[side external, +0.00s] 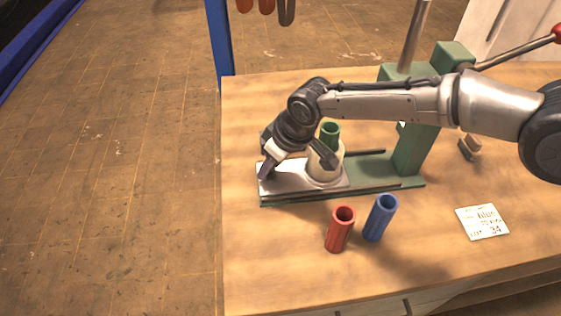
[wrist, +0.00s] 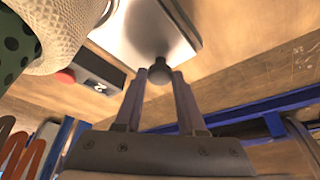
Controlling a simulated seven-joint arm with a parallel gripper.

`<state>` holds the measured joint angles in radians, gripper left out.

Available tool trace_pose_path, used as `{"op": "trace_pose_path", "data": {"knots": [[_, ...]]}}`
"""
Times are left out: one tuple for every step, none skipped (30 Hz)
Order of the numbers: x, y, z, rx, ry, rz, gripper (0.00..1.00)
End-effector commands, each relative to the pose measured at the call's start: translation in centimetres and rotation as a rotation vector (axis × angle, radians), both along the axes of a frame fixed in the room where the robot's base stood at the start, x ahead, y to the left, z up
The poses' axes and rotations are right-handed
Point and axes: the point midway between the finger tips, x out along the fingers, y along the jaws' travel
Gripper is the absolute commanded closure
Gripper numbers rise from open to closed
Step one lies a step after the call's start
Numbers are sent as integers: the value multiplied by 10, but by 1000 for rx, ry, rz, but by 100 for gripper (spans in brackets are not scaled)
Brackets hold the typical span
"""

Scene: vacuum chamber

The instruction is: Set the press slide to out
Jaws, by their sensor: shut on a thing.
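The press slide (side external: 295,182) is a shiny metal plate on a green rail base (side external: 375,169). It lies at the left end of the base, away from the green press column (side external: 412,150). A pale round holder (side external: 326,172) with a green tube (side external: 330,131) in it stands on the plate. My gripper (side external: 265,172) is at the plate's left end. In the wrist view my gripper (wrist: 161,74) has its fingers on either side of a dark knob (wrist: 159,70) at the edge of the slide plate (wrist: 150,32), shut on it.
A red tube (side external: 340,230) and a blue tube (side external: 380,218) stand in front of the base. A written card (side external: 482,222) lies at the right. Bare table lies left of the slide, up to the table's left edge. A blue post (side external: 219,40) rises behind.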

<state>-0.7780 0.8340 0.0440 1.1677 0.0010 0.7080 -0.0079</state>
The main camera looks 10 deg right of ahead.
Motion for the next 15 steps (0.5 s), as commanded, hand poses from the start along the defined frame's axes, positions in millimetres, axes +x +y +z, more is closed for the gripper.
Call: {"op": "trace_pose_path", "data": {"knots": [[0,4,1,7,-5,2,100],[0,5,1,8,-6,1,100],[0,5,1,9,-5,1,100],[0,5,1,10,-6,1,100],[0,6,1,10,-6,1,100],[0,6,2,11,-6,2,100],[0,6,2,12,-7,2,100],[0,7,2,13,-7,2,100],[0,7,2,13,-7,2,100],[0,7,2,13,-7,2,100],[0,7,2,13,-7,2,57],[-1,7,1,13,-6,3,50],[-1,7,1,11,-5,3,45],[-1,7,1,11,-5,3,39],[-1,6,1,11,-5,2,32]]}}
